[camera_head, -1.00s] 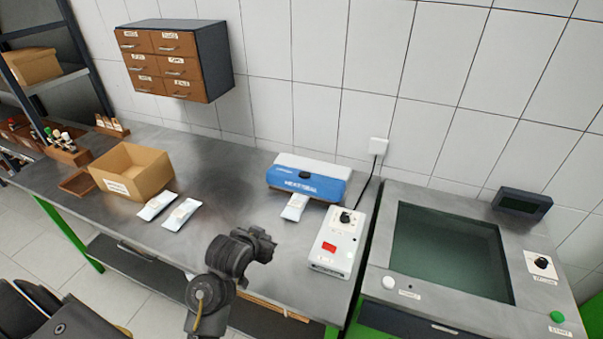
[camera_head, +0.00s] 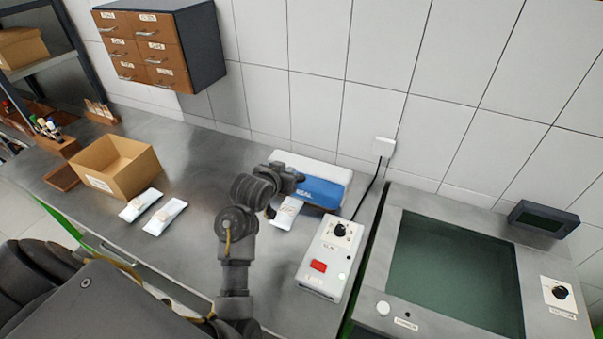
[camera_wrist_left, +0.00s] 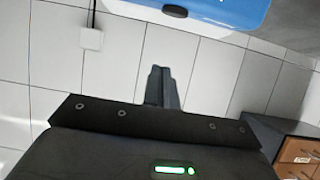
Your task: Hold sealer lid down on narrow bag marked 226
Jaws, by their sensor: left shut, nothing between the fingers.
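The sealer has a blue lid (camera_head: 322,193) on a white body at the back of the bench. A narrow white bag (camera_head: 285,214) lies with its far end at the sealer's front edge. Its marking is too small to read. My left gripper (camera_head: 297,178) is over the left part of the sealer and hides part of the lid. In the left wrist view, its fingers (camera_wrist_left: 161,86) are shut with nothing between them. The blue lid (camera_wrist_left: 225,10) with a dark knob (camera_wrist_left: 175,11) shows at the top there. Contact with the lid cannot be told. My right gripper is not in view.
A control box (camera_head: 329,262) with a dial and red switch stands right of the bag. Two more white bags (camera_head: 139,205) (camera_head: 165,216) lie left, near a cardboard box (camera_head: 116,168). A glass-topped machine (camera_head: 450,270) is at right. Drawers (camera_head: 148,48) hang on the wall.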

